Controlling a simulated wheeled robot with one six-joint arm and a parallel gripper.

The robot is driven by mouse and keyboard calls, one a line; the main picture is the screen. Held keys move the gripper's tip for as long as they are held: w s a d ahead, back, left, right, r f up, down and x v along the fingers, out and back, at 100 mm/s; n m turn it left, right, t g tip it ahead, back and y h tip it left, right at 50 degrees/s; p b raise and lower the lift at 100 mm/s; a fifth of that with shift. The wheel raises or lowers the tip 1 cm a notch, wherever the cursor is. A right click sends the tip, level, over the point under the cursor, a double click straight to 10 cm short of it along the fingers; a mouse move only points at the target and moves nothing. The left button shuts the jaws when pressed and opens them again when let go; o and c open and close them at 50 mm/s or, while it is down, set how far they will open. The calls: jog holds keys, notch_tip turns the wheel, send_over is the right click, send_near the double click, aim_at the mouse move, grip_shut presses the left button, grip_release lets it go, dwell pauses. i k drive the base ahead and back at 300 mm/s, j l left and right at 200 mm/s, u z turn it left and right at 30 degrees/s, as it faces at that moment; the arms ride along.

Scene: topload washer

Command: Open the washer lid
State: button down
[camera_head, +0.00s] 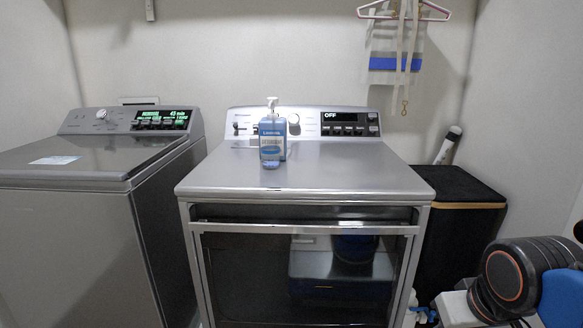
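The top-load washer (80,235) stands at the left, a grey machine with a lit panel (160,120) reading 45 min. Its lid (85,155) lies flat and looks shut, with a pale label on it. The lid's left part is cut off by the picture edge. Part of my arm (515,275) shows at the lower right, far from the washer. My gripper is not in view.
A silver front-door machine (310,180) stands right of the washer, its panel reading OFF. A blue pump bottle (272,140) stands on its top. A black bin (465,215) is at the right. A pink hanger (405,12) hangs on the back wall.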

aim_at(109, 158)
jog(key=k+j+u, duration=0.1)
jog(key=j+u, duration=0.7)
jog(key=u, duration=0.15)
jog(key=j+u, duration=0.5)
jog(key=l, duration=0.1)
